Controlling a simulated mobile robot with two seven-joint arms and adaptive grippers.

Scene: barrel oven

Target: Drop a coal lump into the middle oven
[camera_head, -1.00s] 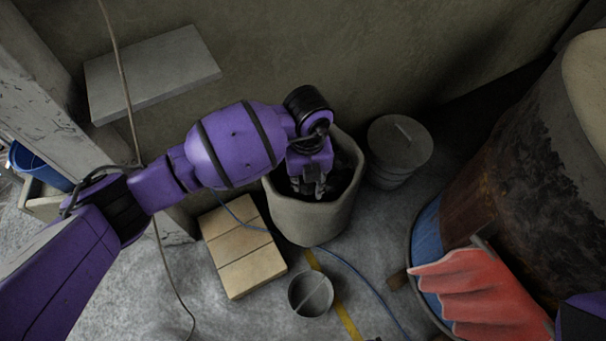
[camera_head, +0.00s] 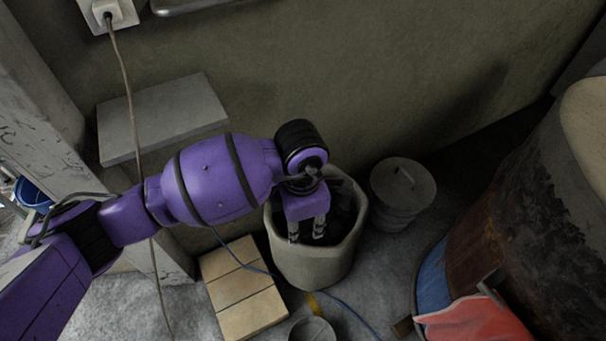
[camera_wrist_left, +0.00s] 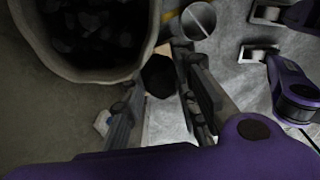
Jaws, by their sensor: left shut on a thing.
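My left gripper (camera_head: 307,238) is shut on a dark coal lump (camera_wrist_left: 158,76), which shows between the fingers in the left wrist view. In the head view the gripper points down in front of the opening of a pale bin (camera_head: 312,265), and the lump cannot be made out there. In the left wrist view the bin's rim (camera_wrist_left: 149,45) and the loose coal (camera_wrist_left: 95,32) inside lie to the upper left of the fingers. A rusty, dark barrel oven (camera_head: 530,220) stands at the right; I cannot tell whether it is the middle one.
A lidded metal bucket (camera_head: 402,190) stands right of the bin. A tan block (camera_head: 240,290) and a small round can (camera_head: 312,330) are on the floor in front. Red cloth (camera_head: 475,320) lies by the barrel. A grey slab (camera_head: 165,120) is by the wall.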

